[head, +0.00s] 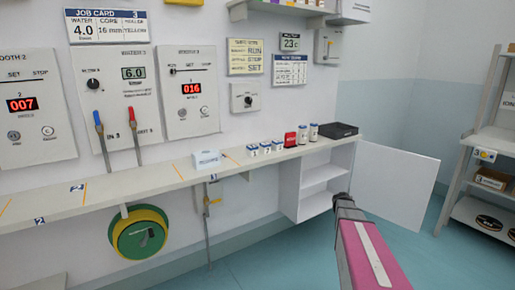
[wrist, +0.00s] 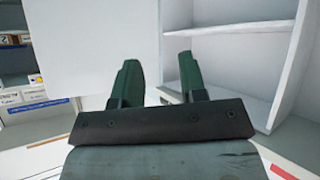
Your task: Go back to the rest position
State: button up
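My gripper (wrist: 158,80) shows in the wrist view with two green fingers apart and nothing between them. In the head view my gripper (head: 344,202) is dark and small at the end of my pink arm, at the lower right. It is in front of the open white cabinet (head: 290,196) under the counter, near the open door (head: 400,182). In the wrist view the door (wrist: 95,45) fills the left behind the fingers, and the cabinet shelf (wrist: 235,38) is at the right. Whether the gripper touches the door or cabinet cannot be told.
The counter (head: 130,186) runs along the wall with a white box (head: 206,160), several small containers, a red item (head: 290,139) and a black tray (head: 338,131). A green and yellow reel (head: 139,236) hangs below. A shelf rack (head: 490,150) stands right. Blue floor (head: 270,265) is clear.

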jog(key=s+a+f+n+g+y, duration=0.1)
jog(key=s+a+g, duration=0.4)
jog(key=s+a, duration=0.7)
jog(key=s+a+f+n+g+y, duration=0.2)
jog(key=s+a+g+y, duration=0.2)
jog(key=s+a, duration=0.9)
jog(key=s+g, duration=0.1)
jog(key=s, duration=0.4)
jog(key=shift+s, duration=0.4)
